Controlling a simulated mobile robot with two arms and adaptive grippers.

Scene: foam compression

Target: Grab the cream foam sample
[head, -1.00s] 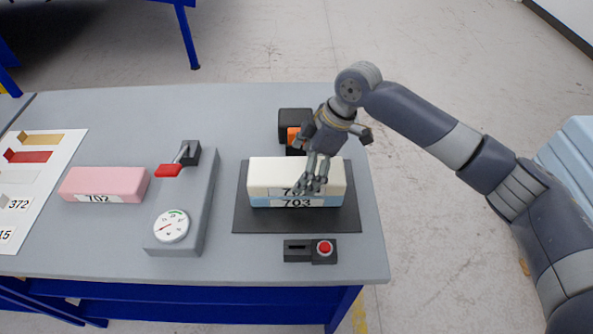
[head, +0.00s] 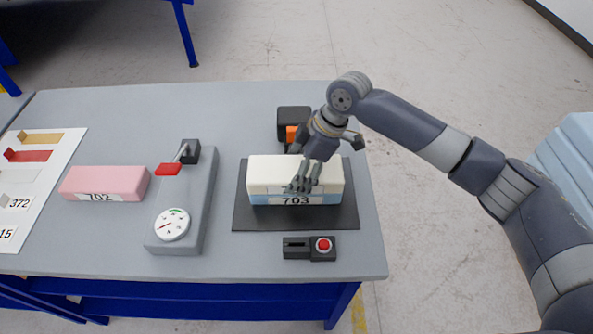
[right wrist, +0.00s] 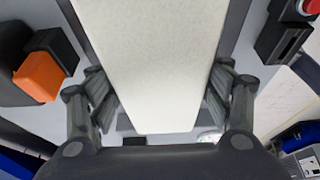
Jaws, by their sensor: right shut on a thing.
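The cream foam sample (head: 268,174) lies on top of a light blue foam block labelled 703 (head: 264,199), on a dark mat (head: 300,222). My right gripper (head: 303,186) reaches down from behind over the cream block, with fingers at its front face. In the right wrist view the cream sample (right wrist: 152,60) fills the space between the two finger sets, and the gripper (right wrist: 160,92) is shut on it. The cream block's own label is mostly hidden by the fingers. My left gripper is not in view.
A pink block labelled 702 (head: 104,184) lies at the left, beside a grey gauge unit (head: 205,200) with a red lever (head: 170,168). A black and orange device (head: 292,118) stands behind the mat, and a red-button box (head: 309,247) in front. The back left of the table is clear.

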